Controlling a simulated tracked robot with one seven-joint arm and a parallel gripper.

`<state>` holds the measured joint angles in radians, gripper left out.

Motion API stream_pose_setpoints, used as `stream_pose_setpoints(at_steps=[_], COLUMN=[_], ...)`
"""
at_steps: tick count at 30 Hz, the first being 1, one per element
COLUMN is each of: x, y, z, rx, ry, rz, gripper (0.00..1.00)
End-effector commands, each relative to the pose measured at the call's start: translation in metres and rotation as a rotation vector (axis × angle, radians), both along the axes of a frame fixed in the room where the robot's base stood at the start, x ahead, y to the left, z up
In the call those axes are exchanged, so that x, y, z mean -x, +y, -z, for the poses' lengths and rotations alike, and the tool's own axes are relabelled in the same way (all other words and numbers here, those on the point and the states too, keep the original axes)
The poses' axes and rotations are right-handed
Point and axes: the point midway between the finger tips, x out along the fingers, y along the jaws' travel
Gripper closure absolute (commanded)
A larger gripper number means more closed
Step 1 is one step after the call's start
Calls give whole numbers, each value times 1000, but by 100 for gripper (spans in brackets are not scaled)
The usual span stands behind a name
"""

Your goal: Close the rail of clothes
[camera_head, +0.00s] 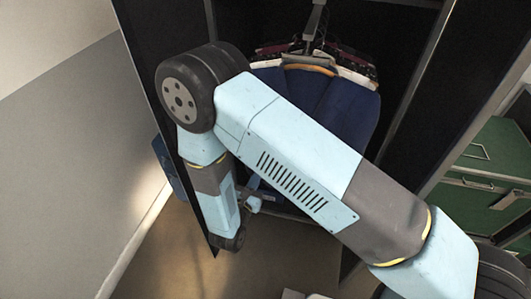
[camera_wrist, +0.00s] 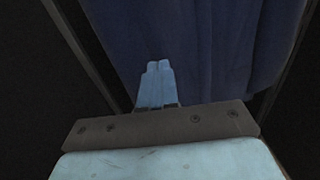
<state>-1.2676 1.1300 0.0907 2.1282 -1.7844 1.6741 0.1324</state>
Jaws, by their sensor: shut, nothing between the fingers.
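Dark blue clothes (camera_head: 345,108) hang from a rail (camera_head: 313,22) between the dark side panels of a tall wardrobe. Several hangers and other garment tops (camera_head: 310,68) show above the blue cloth. My arm crosses in front of the clothes and hides much of them. My gripper (camera_head: 256,201) is low, in front of the clothes. In the wrist view its two light blue fingers (camera_wrist: 159,68) are together and empty, pointing at the blue cloth (camera_wrist: 200,45). I cannot tell whether the fingertips touch the cloth.
The wardrobe's left panel (camera_head: 140,50) and right panel (camera_head: 445,70) flank the clothes. A green drawer unit (camera_head: 490,160) with handles stands at the right. A grey and white wall (camera_head: 60,140) is at the left. Bare brown floor (camera_head: 175,255) shows below.

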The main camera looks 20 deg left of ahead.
Motion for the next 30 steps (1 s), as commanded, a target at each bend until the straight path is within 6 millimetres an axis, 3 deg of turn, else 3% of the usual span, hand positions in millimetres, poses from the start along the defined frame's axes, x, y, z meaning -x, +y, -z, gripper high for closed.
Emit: stream_pose_setpoints(at_steps=[3, 6, 11, 30], x=[16, 22, 15, -92], y=[9, 13, 13, 16], z=[21, 28, 30, 30], rx=[27, 36, 38, 37], ry=[-1, -2, -2, -2], rz=[-71, -99, -105, -95], gripper=[100, 100, 100, 100])
